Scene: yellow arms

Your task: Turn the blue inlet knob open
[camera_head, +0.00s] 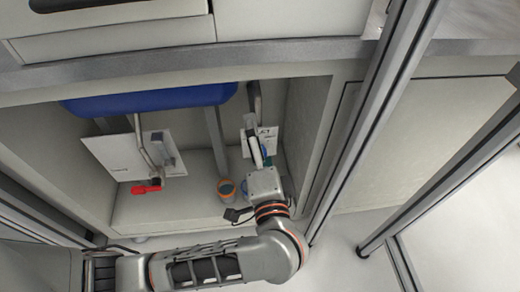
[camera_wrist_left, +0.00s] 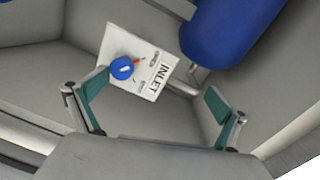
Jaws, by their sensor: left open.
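The blue inlet knob (camera_wrist_left: 122,68) is a round dial with a white mark, on a white plate labelled INLET (camera_wrist_left: 159,77) that has a small red mark beside the knob. My left gripper (camera_wrist_left: 157,84) is open, with its teal-padded fingers spread wide and nothing between them. The knob lies ahead of the gripper, closer to the left finger in the wrist view, and looks apart from both fingers. In the head view my left gripper (camera_head: 262,156) is inside the cabinet in front of the inlet plate (camera_head: 267,133). The knob is not clear there.
A blue tank (camera_head: 150,100) hangs under the cabinet top and shows at the upper right in the wrist view (camera_wrist_left: 225,35). A white panel with a red handle (camera_head: 146,187) is at the left. The cabinet's right wall (camera_head: 318,120) is close.

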